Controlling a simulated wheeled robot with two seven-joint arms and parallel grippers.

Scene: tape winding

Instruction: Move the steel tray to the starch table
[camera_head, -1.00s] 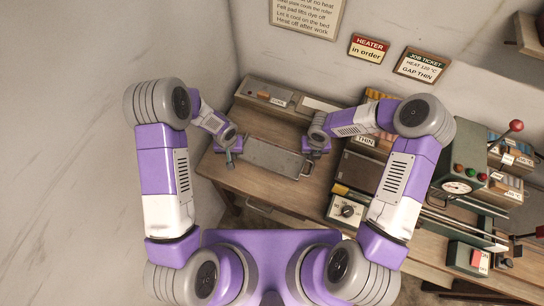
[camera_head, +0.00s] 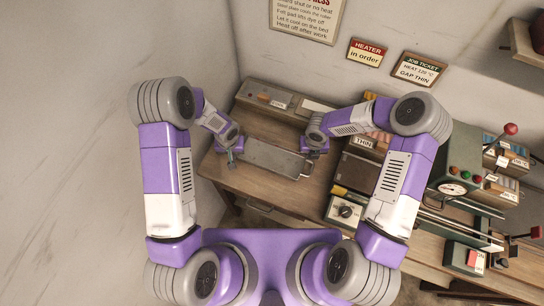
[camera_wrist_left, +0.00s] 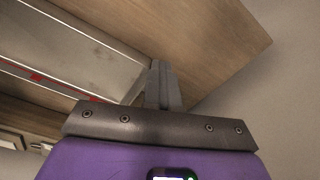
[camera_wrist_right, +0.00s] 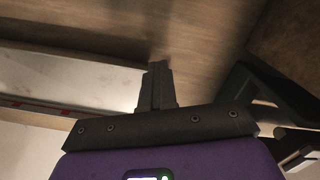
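The steel tray (camera_head: 272,158), a long flat grey plate with a bar handle at its right end, is over the left part of the wooden bench. My left gripper (camera_head: 231,157) is at the tray's left end and my right gripper (camera_head: 306,149) at its right end. In the left wrist view the fingers (camera_wrist_left: 161,75) are close together against the tray's edge (camera_wrist_left: 85,45). In the right wrist view the fingers (camera_wrist_right: 158,78) are also together by the tray's end (camera_wrist_right: 90,85). Both look shut on the tray, though the contact is partly hidden. No table is readably marked as the starch table.
The wooden bench (camera_head: 238,180) has a grey labelled box (camera_head: 265,95) at its back left. A dial box (camera_head: 345,211), a dark flat press (camera_head: 358,172) and a green machine with a red-knobbed lever (camera_head: 461,180) stand to the right. A wall is close on the left.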

